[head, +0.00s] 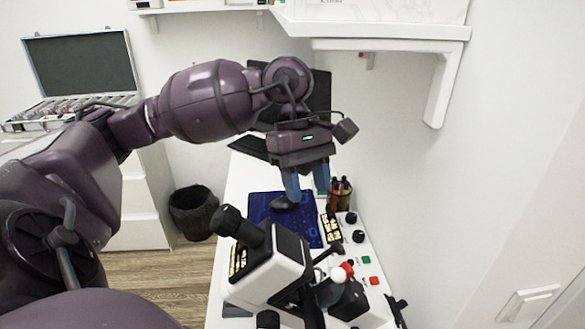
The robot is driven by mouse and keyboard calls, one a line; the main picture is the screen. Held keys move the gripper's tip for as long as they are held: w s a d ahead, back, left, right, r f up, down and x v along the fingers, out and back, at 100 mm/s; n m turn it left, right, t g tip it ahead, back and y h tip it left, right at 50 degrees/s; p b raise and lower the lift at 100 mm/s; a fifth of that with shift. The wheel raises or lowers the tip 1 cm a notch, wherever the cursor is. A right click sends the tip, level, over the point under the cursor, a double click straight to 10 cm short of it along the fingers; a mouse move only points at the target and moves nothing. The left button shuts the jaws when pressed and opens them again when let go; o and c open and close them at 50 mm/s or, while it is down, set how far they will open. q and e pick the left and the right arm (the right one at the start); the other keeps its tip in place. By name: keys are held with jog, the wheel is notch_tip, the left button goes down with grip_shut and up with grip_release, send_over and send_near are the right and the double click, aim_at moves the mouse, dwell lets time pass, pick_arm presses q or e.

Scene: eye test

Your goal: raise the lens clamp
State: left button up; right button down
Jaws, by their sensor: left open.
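A white and black optical instrument (282,268) with a black eyepiece (238,226) stands on the white desk. At its right side are a dark lever and a white knob (343,272) with a red part beside it. I cannot tell which part is the lens clamp. My left gripper (307,194) points down, open with its two blue fingers apart, above the blue mat and beyond the instrument. No object shows between the fingers, and it appears apart from the instrument. My right gripper is not in view.
Black knobs and coloured buttons (366,260) line the desk's right side. A white shelf (385,30) overhangs. A waste bin (193,214) stands on the floor.

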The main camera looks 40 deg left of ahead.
pick_arm(q)
jog(key=shift+w+a, duration=0.35)
jog(key=shift+a, duration=0.6)
jog(key=shift+w+a, duration=0.3)
jog(key=shift+a, duration=0.6)
jog(key=shift+w+a, duration=0.35)
jog(key=shift+a, duration=0.6)
